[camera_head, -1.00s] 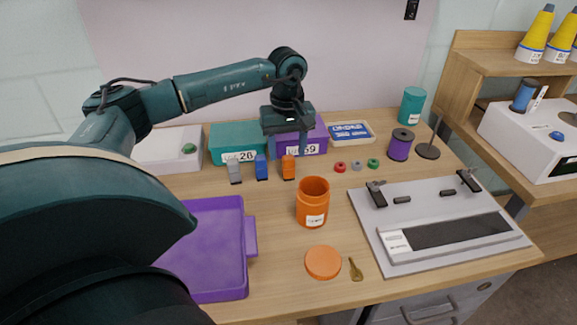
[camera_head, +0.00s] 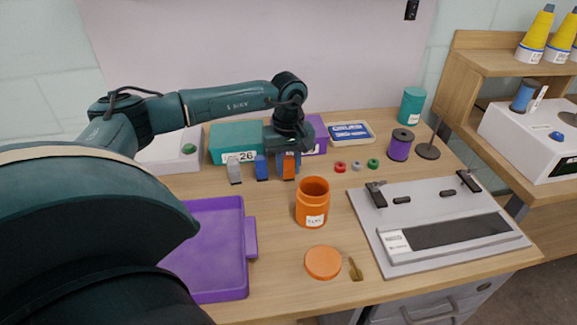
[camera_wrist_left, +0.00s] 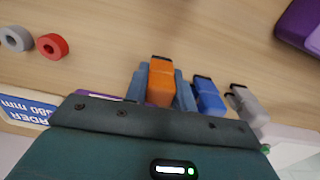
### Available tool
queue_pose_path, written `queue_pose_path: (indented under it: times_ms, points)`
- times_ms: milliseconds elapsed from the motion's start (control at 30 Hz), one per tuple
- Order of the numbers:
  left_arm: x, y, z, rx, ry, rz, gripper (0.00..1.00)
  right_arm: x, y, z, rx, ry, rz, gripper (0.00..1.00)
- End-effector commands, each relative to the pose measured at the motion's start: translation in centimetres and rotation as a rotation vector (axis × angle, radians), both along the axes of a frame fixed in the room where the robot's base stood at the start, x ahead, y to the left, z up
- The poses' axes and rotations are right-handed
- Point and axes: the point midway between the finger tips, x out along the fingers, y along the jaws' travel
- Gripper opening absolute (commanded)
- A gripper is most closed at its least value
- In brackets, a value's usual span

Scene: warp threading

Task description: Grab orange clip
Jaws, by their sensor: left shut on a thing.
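The orange clip (camera_head: 289,167) stands on the table in front of the purple box, at the right end of a row of clips. My left gripper (camera_head: 288,166) is down over it, with its fingers closed on the clip's two sides. In the left wrist view the orange clip (camera_wrist_left: 161,82) sits between the two blue-grey fingers of the gripper (camera_wrist_left: 160,88). The blue clip (camera_head: 262,168) stands just left of it, close to one finger in the wrist view (camera_wrist_left: 208,97). My right gripper is not in view.
A grey clip (camera_head: 235,172) stands left of the blue one. Teal (camera_head: 228,138) and purple (camera_head: 319,136) boxes stand behind. An orange jar (camera_head: 312,205) stands in front, with a purple tray (camera_head: 212,285) to its left. Small rings (camera_head: 340,167) lie to the right.

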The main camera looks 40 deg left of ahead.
Motion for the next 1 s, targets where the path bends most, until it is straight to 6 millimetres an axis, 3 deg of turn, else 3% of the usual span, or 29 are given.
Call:
queue_pose_path:
  times_ms: [200, 467, 800, 1000]
  points:
    - [0.0, 0.0, 0.0, 0.0, 0.0, 0.0, 0.04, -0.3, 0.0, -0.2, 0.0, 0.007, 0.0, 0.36]
    - [0.1, 0.0, 0.5, 0.0, -0.002, 0.0, 0.04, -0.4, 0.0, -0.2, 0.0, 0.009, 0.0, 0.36]
    - [0.1, 0.0, 6.7, 0.0, -0.006, 0.0, 0.04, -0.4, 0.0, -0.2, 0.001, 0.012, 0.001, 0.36]
    - [0.1, 0.0, 9.4, 0.0, -0.002, 0.0, 0.04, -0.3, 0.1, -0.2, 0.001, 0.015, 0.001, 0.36]
